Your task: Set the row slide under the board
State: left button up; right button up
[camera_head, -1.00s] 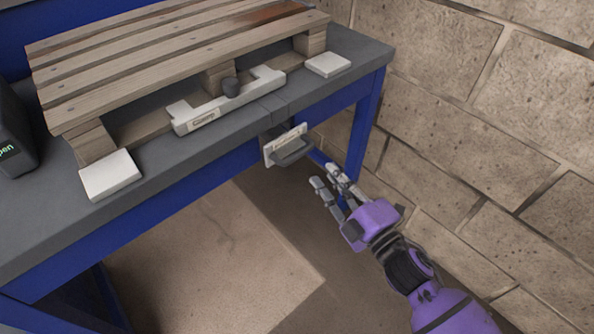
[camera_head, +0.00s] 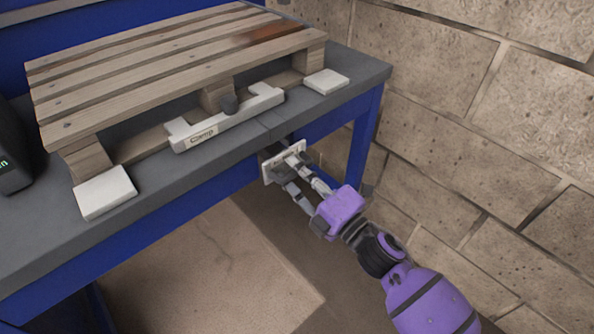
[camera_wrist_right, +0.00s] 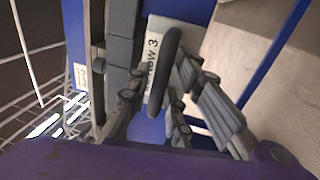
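A white plate with a dark bar handle, which looks like the row slide (camera_head: 270,174), sits at the front edge of the bench below the pallet. In the right wrist view its label (camera_wrist_right: 153,65) appears turned round and seems to read "Row 3". The dark handle (camera_wrist_right: 166,65) stands out from it. My right gripper (camera_head: 293,176) is at the plate, with its fingers apart on either side of the handle. The wrist view shows the open fingers (camera_wrist_right: 160,105) with the handle between them; contact is unclear. The board (camera_head: 160,75) is not clearly identifiable among the pallet's slats. My left gripper is not in view.
A wooden pallet rests on the grey bench (camera_head: 215,162). A white bar marked "Clamp" (camera_head: 225,122) with a dark knob lies along its front. White pads (camera_head: 104,192) sit at its front corners. A block wall (camera_head: 490,120) stands close on the right.

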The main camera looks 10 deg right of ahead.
grip_shut()
jog(key=r+p+v, duration=0.1)
jog(key=p+v, duration=0.1)
jog(key=v, duration=0.6)
jog(key=shift+s+r, duration=0.15)
jog(key=shift+s, duration=0.15)
jog(key=shift+d, duration=0.15)
